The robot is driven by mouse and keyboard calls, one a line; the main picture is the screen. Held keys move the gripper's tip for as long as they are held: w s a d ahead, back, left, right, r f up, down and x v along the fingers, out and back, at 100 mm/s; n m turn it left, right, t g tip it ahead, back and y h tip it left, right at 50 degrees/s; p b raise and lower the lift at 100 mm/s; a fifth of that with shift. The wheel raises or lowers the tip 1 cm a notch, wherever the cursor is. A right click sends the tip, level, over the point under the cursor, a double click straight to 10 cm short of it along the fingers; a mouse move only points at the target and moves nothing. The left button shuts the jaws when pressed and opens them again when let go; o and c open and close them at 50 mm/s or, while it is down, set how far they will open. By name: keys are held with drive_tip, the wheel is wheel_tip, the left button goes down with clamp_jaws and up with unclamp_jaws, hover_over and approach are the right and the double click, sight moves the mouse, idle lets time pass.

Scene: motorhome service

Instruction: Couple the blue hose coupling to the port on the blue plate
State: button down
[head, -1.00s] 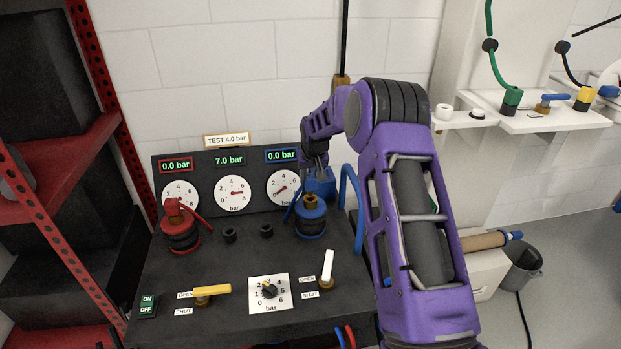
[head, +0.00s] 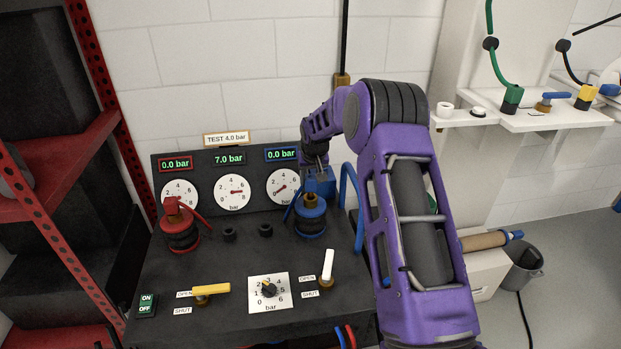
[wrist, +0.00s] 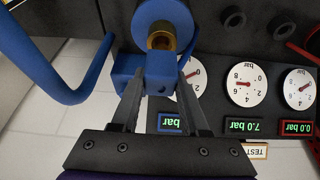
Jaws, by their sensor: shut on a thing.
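The blue hose coupling (head: 320,184) is a blue block with a blue hose curving down on its right in the head view. My gripper (head: 317,162) is shut on it. In the wrist view, my gripper (wrist: 162,72) has one finger on each side of the coupling (wrist: 160,76). The port (head: 311,214), a blue body with a brass collar, stands on a dark round base with a blue rim (head: 311,236). The coupling is close by the collar, just behind it in the head view. The collar also shows in the wrist view (wrist: 162,40). I cannot tell whether they touch.
A red coupling (head: 173,208) stands on the left of the dark bench. Gauges stand behind, the middle display reading 7.0 bar. A yellow-handled valve (head: 211,289), a pressure dial (head: 268,290) and a white-handled valve (head: 328,266) are in front. The blue hose (head: 350,190) loops at the right.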

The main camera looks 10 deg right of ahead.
sight(310, 187)
drive_tip(key=shift+f+b, duration=0.4)
drive_tip(key=shift+f, duration=0.3)
drive_tip(key=shift+f, duration=0.35)
drive_tip(key=shift+f, duration=0.4)
drive_tip(key=shift+f, duration=0.15)
drive_tip(key=shift+c, duration=1.7)
unclamp_jaws()
